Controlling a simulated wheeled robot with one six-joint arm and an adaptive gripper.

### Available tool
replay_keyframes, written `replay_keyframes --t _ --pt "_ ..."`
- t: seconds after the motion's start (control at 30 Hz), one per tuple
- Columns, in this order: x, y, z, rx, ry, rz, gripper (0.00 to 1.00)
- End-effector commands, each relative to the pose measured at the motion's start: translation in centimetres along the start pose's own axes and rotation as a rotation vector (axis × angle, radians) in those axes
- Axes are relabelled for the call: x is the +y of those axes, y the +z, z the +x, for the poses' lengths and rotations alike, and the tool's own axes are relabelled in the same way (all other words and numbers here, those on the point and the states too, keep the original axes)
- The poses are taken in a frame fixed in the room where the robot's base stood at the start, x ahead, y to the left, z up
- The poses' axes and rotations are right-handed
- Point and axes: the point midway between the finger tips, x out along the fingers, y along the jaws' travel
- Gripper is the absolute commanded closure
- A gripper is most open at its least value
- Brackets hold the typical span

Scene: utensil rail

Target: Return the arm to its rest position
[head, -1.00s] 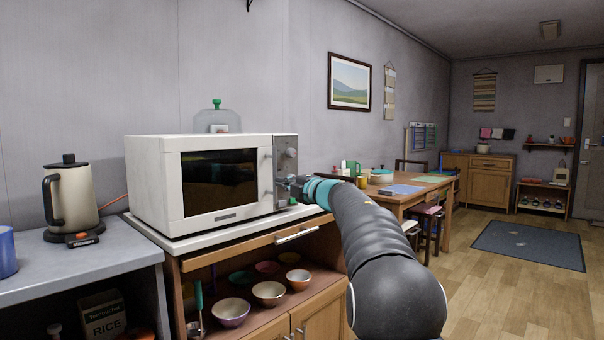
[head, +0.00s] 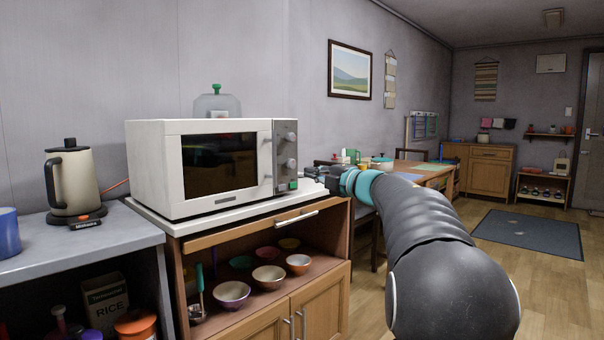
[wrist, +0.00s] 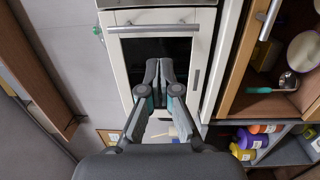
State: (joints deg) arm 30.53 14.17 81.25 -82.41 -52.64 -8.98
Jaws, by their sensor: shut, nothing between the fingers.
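My arm reaches in from the lower right in the head view, with a dark segmented sleeve and a teal band near the wrist. My gripper (head: 318,173) is just right of the microwave's control panel, small and partly seen end-on. In the wrist view my gripper (wrist: 159,72) has its two fingers together with nothing between them. The white microwave (head: 150,165) stands on the wooden cabinet, its door closed. Its green button (head: 293,185) shows at the panel's lower corner. The microwave front also shows in the wrist view (wrist: 206,45), turned on its side, behind the fingers.
A kettle (head: 76,180) stands on the grey counter (head: 90,250) at left. Bowls (head: 232,294) sit on the open cabinet shelf below the microwave. A dining table (head: 432,176) with items stands beyond my arm. Open floor (head: 560,290) lies to the right.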

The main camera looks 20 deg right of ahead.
Motion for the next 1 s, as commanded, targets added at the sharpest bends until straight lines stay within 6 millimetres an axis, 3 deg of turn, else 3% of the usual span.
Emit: replay_keyframes --t 0.13,0.37,0.47,0.57,0.7,0.8,0.9,1.0 --pt "0.0 0.2 -1.4 -0.003 0.0 -0.001 1.0" --pt "0.0 0.4 -1.9 -0.008 -0.001 0.004 1.0" --pt "-0.1 1.6 -2.0 -0.058 -0.004 0.015 1.0" --pt "-0.2 4.3 -2.3 -0.182 0.012 0.07 1.0" --pt "-4.0 9.6 -4.5 -0.451 0.022 0.264 1.0" --pt "-6.7 11.7 -7.6 -0.65 0.026 0.422 1.0" --pt "-9.8 11.5 -10.8 -0.831 0.015 0.586 1.0" --pt "-13.2 9.3 -14.3 -0.996 -0.014 0.757 1.0"
